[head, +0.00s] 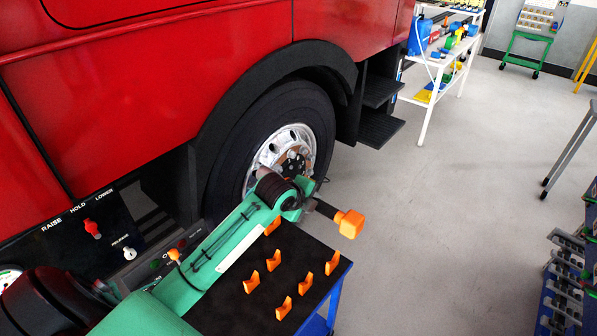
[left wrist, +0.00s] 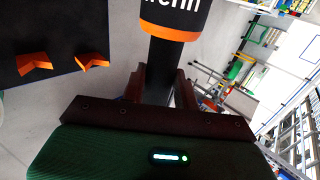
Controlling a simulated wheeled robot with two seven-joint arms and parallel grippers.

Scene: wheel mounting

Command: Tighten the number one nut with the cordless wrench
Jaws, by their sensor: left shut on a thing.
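The truck wheel (head: 285,150) has a silver rim and a dark hub under the black arch; its nuts are too small to tell apart, and number one cannot be picked out. My left gripper (left wrist: 160,85) is shut on the black handle of the cordless wrench (left wrist: 172,65), which has an orange band and partly visible white lettering. In the head view the wrench (head: 350,223) shows an orange block on a black handle, to the right of my green arm and in front of the wheel. My arm hides the rest of it. My right gripper is not in view.
A blue-framed cart with a black top (head: 235,305) holds several orange holders (head: 284,308) below my arm. A control panel (head: 95,225) stands at left, black steps (head: 380,128) right of the wheel. A white shelf (head: 432,95) stands behind.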

